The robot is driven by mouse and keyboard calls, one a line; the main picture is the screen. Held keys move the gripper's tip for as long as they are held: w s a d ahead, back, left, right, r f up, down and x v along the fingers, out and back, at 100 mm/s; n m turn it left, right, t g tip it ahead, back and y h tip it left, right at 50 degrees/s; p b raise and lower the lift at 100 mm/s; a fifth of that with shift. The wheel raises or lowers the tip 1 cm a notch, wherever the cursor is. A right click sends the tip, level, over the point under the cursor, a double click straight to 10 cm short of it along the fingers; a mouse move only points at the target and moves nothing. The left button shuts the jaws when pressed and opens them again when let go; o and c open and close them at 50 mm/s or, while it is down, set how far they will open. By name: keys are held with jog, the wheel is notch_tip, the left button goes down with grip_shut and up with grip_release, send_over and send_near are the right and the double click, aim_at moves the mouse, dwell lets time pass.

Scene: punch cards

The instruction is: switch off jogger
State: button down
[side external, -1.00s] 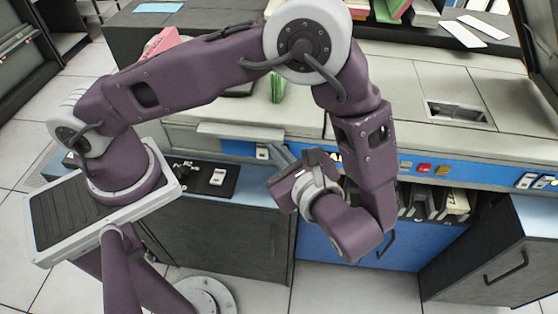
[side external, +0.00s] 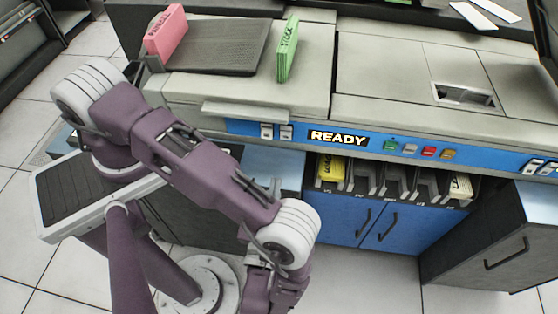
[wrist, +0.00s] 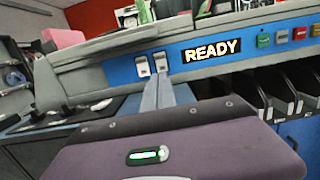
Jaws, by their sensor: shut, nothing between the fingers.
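Two white rocker switches (side external: 273,131) sit side by side on the blue front panel, left of the lit READY display; I cannot read any label on them. They also show in the wrist view, a left switch (wrist: 142,67) and a right switch (wrist: 161,61). My gripper (wrist: 163,80) is shut and empty. Its fingertips point at the panel just below the right switch in the wrist view; I cannot tell whether they touch it. In the side view its fingers do not show, and my wrist is low at the bottom edge.
A READY display (side external: 338,138) and several coloured buttons (side external: 428,152) lie along the panel. A ledge (side external: 252,112) juts above the switches. A pink card block (side external: 166,35) and green card block (side external: 287,50) stand on top. Open card pockets (side external: 390,180) are below.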

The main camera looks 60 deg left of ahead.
aim_at(285, 131)
jog(key=x, duration=1.2)
jog(key=shift+w+a+r, duration=0.15)
jog(key=shift+w+a, duration=0.1)
jog(key=shift+w+a+r+g+h, duration=0.3)
jog(key=shift+w+r+g+h, duration=0.05)
jog(key=shift+g+h, duration=0.15)
jog(key=shift+f, duration=0.1)
jog(key=r+v, duration=0.2)
jog(key=v, duration=1.2)
jog(key=shift+s+d, duration=0.15)
jog(key=shift+s, duration=0.05)
